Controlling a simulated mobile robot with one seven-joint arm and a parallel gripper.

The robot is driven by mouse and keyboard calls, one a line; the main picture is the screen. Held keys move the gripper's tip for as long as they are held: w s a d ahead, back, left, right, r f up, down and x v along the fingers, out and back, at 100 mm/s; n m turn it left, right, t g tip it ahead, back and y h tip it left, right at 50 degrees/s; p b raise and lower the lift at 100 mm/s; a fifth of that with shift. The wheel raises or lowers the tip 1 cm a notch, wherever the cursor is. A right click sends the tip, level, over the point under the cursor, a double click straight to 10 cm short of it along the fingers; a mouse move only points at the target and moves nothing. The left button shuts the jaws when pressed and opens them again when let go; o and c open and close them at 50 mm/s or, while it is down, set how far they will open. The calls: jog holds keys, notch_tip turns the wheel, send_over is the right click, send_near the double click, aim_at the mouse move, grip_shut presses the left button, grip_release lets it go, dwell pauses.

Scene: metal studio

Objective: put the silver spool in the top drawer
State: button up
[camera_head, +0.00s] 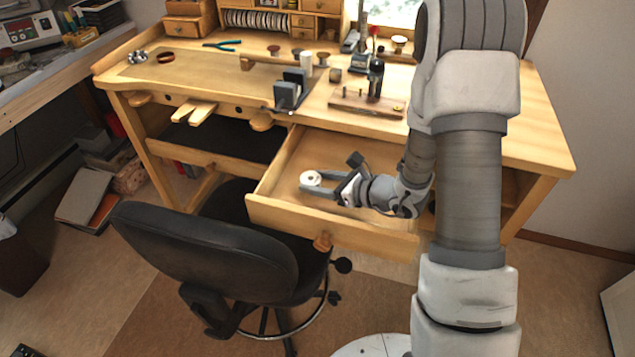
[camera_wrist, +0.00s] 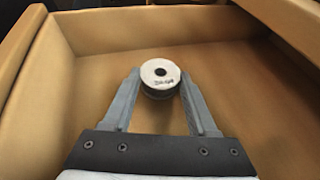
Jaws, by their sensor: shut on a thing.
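The silver spool (camera_head: 311,178) has a pale round face with a dark centre hole. In the wrist view the spool (camera_wrist: 160,74) sits between the tips of my two fingers, with a dark lower part and some small writing on its face. My gripper (camera_head: 313,184) is shut on it. The top drawer (camera_head: 285,213) is pulled open at the front of the workbench. In the wrist view the drawer (camera_wrist: 75,38) surrounds the spool and fingers, and its floor looks otherwise bare. I cannot tell whether the spool touches the drawer floor.
The wooden workbench (camera_head: 210,72) holds a small wooden block with tools (camera_head: 365,103), grey blocks (camera_head: 289,90) and pliers (camera_head: 222,44). A black office chair (camera_head: 205,250) stands in front, close to the drawer's left side. The floor is open at the front right.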

jog(key=shift+f, duration=0.15)
jog(key=o, duration=1.4)
